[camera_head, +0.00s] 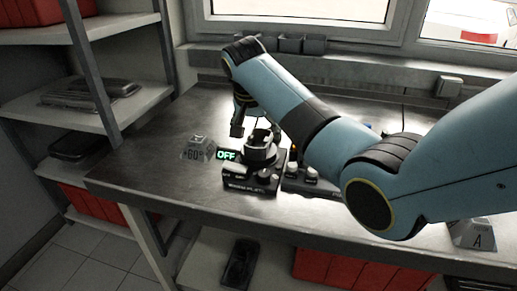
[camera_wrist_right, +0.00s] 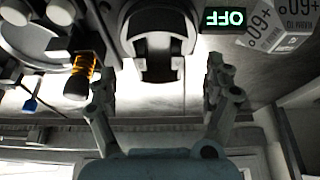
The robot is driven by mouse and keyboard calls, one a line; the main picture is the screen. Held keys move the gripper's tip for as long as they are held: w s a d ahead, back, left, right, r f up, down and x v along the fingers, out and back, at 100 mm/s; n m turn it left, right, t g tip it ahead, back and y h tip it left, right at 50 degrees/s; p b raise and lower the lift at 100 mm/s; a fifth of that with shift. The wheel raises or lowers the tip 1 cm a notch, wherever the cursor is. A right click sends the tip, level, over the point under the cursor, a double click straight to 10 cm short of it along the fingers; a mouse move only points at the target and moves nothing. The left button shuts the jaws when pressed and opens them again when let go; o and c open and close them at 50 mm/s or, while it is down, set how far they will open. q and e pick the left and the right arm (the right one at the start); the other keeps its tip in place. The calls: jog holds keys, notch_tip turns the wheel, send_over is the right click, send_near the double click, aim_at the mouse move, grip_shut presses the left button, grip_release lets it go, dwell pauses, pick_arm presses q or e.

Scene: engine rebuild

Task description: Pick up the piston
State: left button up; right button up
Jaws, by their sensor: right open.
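A dark, rounded part with a hollow, arched side, which looks like the piston (camera_head: 259,139), stands on the round top of a small black plate device (camera_head: 252,184) on the bench. In the right wrist view the piston (camera_wrist_right: 158,42) shows between and beyond the fingertips, with a pale rim. My right gripper (camera_head: 256,127) is open above and around the piston's top in the head view. In the right wrist view the gripper (camera_wrist_right: 160,88) has its two fingers wide apart with nothing held. I cannot tell if a finger touches the piston. My left gripper is out of view.
A green OFF display (camera_head: 227,155) and a grey block marked 60+ (camera_head: 199,148) stand left of the device. A second device with knobs (camera_head: 311,173) stands close on its right. A block marked A (camera_head: 472,235) sits at the right. The bench's left part is clear.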

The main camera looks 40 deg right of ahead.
aim_at(260, 145)
jog(key=x, duration=0.4)
jog(key=shift+d, duration=0.1)
jog(key=shift+r, duration=0.1)
jog(key=c, duration=1.7)
